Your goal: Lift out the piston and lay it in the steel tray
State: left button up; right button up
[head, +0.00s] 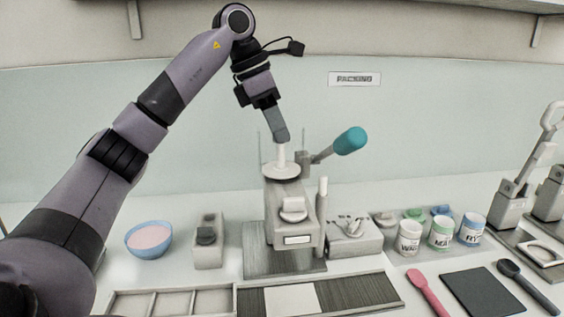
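The white piston (282,156) stands upright at the top of the grey mill (290,215) in the middle of the head view. Its thin rod rises from a wide pale disc at the mill's mouth. My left gripper (281,137) points down from above, with its fingertips at the top of the rod. The fingers overlap each other in this view, so I cannot tell whether they are closed on the rod. A shallow pale tray with compartments (236,300) lies at the front; I cannot tell if it is the steel tray. My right gripper is out of view.
The mill's teal-handled lever (349,141) sticks out to the right, close to my gripper. A blue bowl of pink cream (149,239) stands left. Labelled jars (441,233), a pink spatula (428,291) and a dark slab (484,294) are at right.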

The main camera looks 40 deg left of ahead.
pick_arm(q)
jog(key=x, duration=0.4)
jog(key=shift+s+f, duration=0.15)
jog(key=shift+f, duration=0.1)
grip_shut()
jog(key=shift+r, duration=0.1)
notch_tip(320, 180, up, 20)
jog(key=p, duration=0.4)
dwell(0.6)
